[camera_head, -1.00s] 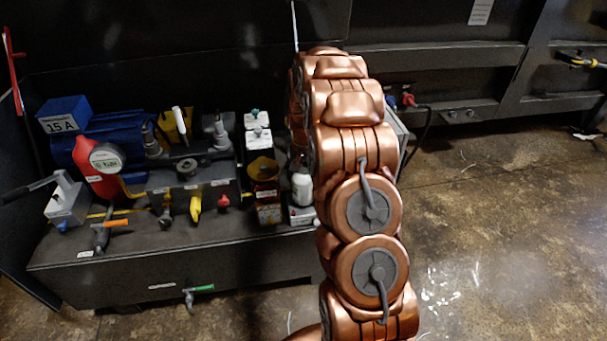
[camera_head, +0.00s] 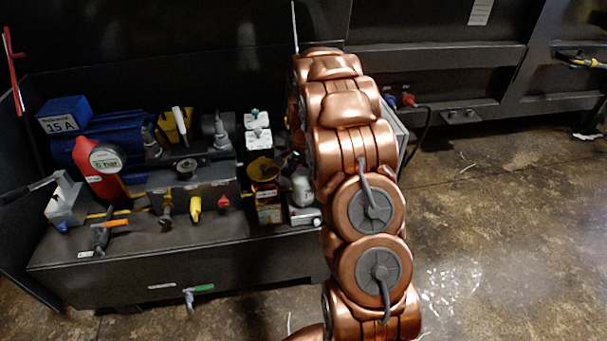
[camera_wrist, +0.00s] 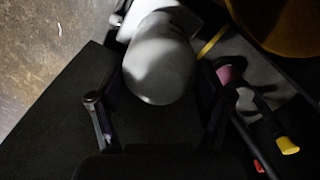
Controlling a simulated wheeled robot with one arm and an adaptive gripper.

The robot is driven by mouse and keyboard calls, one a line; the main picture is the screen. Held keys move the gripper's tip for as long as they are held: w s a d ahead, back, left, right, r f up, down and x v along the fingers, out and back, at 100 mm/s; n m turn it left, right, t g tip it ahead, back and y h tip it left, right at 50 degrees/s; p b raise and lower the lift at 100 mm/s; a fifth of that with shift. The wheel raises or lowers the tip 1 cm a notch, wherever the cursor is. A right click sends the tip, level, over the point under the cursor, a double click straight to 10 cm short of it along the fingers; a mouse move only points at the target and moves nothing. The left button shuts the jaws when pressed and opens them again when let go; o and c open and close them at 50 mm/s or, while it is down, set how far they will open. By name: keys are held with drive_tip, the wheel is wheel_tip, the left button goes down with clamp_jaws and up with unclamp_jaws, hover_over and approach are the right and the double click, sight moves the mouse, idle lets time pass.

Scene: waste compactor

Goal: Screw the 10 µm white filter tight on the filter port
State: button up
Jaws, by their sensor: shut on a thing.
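A white rounded cylinder, which I take to be the white filter (camera_wrist: 160,65), fills the upper middle of the wrist view. My gripper (camera_wrist: 160,88) has a dark finger on each side of it and is shut on it. In the head view the white filter (camera_head: 302,188) shows beside my copper arm, above a small white-grey box at the right end of the bench. My gripper is mostly hidden behind the arm there. The 10 µm marking cannot be read. I cannot tell which fitting is the filter port.
The dark bench (camera_head: 180,265) carries a blue motor (camera_head: 120,135), a red canister (camera_head: 100,170) with a gauge, a grey block with fittings, and a yellow funnel (camera_head: 262,170) close left of the filter. A green-handled tap (camera_head: 200,289) sticks out in front. Open floor lies right.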

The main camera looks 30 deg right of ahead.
drive_tip(key=m, duration=0.3)
drive_tip(key=shift+m, duration=0.3)
drive_tip(key=o, duration=1.2)
drive_tip(key=n, duration=1.5)
drive_tip(key=shift+n+p, duration=0.3)
drive_tip(key=n, duration=0.5)
